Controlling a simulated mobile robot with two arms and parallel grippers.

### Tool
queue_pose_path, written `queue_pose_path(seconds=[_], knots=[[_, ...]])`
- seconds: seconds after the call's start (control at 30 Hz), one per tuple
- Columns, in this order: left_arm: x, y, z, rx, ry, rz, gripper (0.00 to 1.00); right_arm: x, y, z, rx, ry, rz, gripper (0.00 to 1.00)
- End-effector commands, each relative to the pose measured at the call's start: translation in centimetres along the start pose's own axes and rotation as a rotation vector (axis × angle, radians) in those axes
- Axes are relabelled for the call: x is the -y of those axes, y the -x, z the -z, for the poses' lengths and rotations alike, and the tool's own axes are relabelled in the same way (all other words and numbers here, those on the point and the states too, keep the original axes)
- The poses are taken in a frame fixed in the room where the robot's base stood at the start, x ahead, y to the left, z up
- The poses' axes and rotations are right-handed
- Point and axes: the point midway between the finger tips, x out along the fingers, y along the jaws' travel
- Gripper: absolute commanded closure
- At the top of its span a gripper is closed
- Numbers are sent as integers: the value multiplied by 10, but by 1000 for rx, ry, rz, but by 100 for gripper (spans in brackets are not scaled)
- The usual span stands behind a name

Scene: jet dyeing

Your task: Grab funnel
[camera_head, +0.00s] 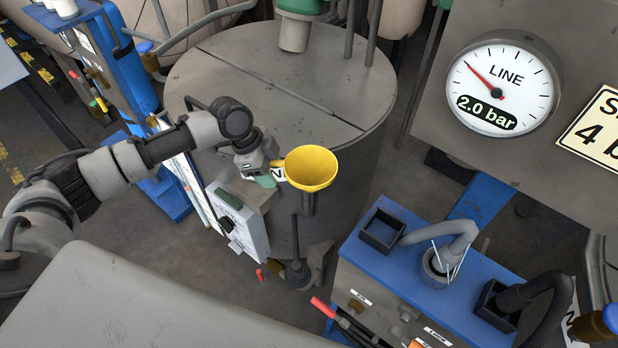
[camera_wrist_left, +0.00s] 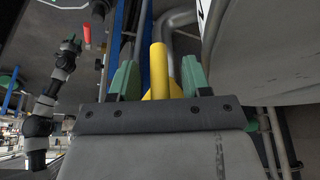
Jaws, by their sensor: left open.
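The yellow funnel (camera_head: 311,168) is upright, mouth up, beside the big grey tank, above a short dark pipe (camera_head: 307,204). My left gripper (camera_head: 270,173) is at the funnel's left side, at its short yellow handle. In the left wrist view a yellow part of the funnel (camera_wrist_left: 159,72) stands between the green fingers of my left gripper (camera_wrist_left: 160,78), which are open, with gaps on both sides. The funnel's lower end is hidden in the head view.
The grey tank (camera_head: 225,75) stands just behind the funnel. A grey control box (camera_head: 240,222) hangs below my left gripper. A blue-topped bench (camera_head: 405,270) with black trays is at the lower right. A pressure gauge (camera_head: 503,84) reads 2.0 bar.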

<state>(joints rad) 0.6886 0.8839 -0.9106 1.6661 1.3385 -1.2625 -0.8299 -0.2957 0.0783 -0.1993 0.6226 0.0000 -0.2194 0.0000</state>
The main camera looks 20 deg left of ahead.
Motion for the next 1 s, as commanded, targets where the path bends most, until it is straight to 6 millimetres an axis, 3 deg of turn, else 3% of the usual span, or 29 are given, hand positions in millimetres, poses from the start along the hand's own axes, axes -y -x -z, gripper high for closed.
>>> queue_pose_path(seconds=[0.03, 0.33, 0.73, 1.0], knots=[[0, 0, 0, 0, 0, 0, 57, 0, 0, -2, 3, 0, 0, 57], [0, 0, 0, 0, 0, 0, 100, 1, 0, -6, 9, 1, 1, 57], [1, 5, 2, -2, -1, 3, 100, 0, -2, -6, 10, 2, 0, 57], [1, 37, 15, -2, -2, 5, 100, -1, -13, -7, 10, 2, -1, 57]])
